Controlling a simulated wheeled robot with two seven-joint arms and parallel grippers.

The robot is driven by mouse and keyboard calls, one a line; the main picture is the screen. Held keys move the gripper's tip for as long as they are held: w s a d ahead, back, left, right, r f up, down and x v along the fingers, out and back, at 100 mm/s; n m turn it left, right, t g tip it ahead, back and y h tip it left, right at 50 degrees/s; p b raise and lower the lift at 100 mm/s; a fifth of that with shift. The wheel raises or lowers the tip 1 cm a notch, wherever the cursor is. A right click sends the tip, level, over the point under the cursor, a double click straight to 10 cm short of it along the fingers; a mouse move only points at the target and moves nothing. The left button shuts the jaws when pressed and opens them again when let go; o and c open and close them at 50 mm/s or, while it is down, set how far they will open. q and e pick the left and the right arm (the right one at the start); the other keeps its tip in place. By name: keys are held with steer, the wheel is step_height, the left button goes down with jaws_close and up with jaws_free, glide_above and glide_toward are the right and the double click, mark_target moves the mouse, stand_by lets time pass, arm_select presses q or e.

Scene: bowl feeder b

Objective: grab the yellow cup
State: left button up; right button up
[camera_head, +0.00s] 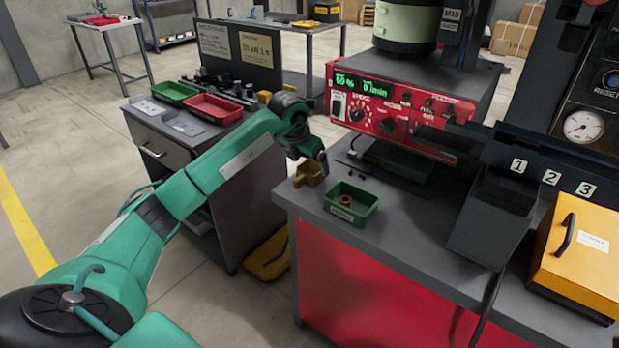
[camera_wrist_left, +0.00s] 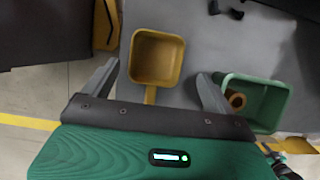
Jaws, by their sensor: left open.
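The yellow cup (camera_head: 308,174) is a small square scoop-like cup with a handle, on the grey bench top (camera_head: 401,225) near its left corner. In the left wrist view the cup (camera_wrist_left: 157,57) shows from above, looks empty, and its handle points toward my gripper. My left gripper (camera_head: 317,160) is right by the cup in the head view. In the wrist view the left gripper (camera_wrist_left: 153,82) has its fingers spread apart, one on each side of the cup and its handle. It holds nothing. My right gripper is not in view.
A green bin (camera_head: 351,203) with an orange ring (camera_head: 345,201) stands just right of the cup. Small dark parts (camera_head: 357,175) lie behind it. The red control box (camera_head: 405,108) stands at the back. A yellow lidded box (camera_head: 580,250) is at the right.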

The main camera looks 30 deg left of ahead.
mark_target(309, 172)
arm_select(q)
steer(key=x, duration=0.5)
steer(key=shift+s+a+f, duration=0.1)
steer(key=shift+s+a, duration=0.2)
steer(key=shift+a, duration=0.1)
steer(key=c, duration=1.2)
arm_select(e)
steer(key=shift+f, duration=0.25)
arm_select(q)
steer(key=shift+o, duration=0.2)
steer(key=shift+r, duration=0.25)
